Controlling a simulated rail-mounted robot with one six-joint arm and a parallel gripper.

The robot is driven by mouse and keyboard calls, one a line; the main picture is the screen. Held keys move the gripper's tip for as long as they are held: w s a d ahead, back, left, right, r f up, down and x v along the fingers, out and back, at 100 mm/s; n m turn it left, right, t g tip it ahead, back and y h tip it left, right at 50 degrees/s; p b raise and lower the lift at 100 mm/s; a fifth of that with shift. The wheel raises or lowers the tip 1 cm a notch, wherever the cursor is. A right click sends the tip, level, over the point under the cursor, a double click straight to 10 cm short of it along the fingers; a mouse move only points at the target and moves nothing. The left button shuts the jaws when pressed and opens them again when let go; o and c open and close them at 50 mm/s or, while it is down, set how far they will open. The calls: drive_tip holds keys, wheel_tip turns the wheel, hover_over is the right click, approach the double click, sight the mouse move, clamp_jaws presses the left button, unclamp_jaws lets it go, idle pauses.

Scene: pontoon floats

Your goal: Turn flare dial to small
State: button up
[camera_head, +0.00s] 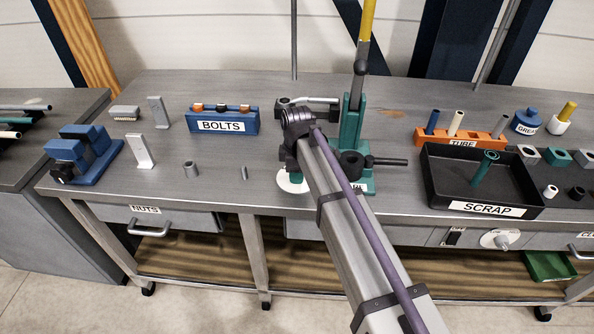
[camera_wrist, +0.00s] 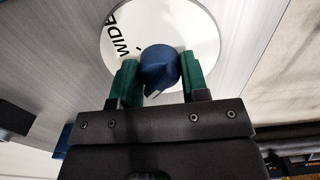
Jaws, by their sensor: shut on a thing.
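The flare dial is a blue knob (camera_wrist: 159,66) on a round white plate (camera_wrist: 200,35). The word WIDE reads on the plate's left side in the wrist view; no SMALL label is visible. A pale pointer mark on the knob faces the lower left, towards my gripper body. My gripper (camera_wrist: 159,78) has its green fingers on both sides of the knob and is shut on it. In the head view the white plate (camera_head: 290,184) shows partly at the foot of the green flaring press (camera_head: 352,125); my arm hides the knob and most of the gripper.
The press lever and a dark side handle (camera_head: 388,161) stand close right of my arm. A black SCRAP tray (camera_head: 440,185) holds a green tube. A blue BOLTS rack (camera_head: 225,121) stands at left. The bench left of the dial is mostly clear.

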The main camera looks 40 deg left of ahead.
drive_tip(key=o, duration=0.9)
wheel_tip(320, 180, up, 11)
drive_tip(key=p, duration=1.1)
drive_tip(key=shift+f, duration=0.1)
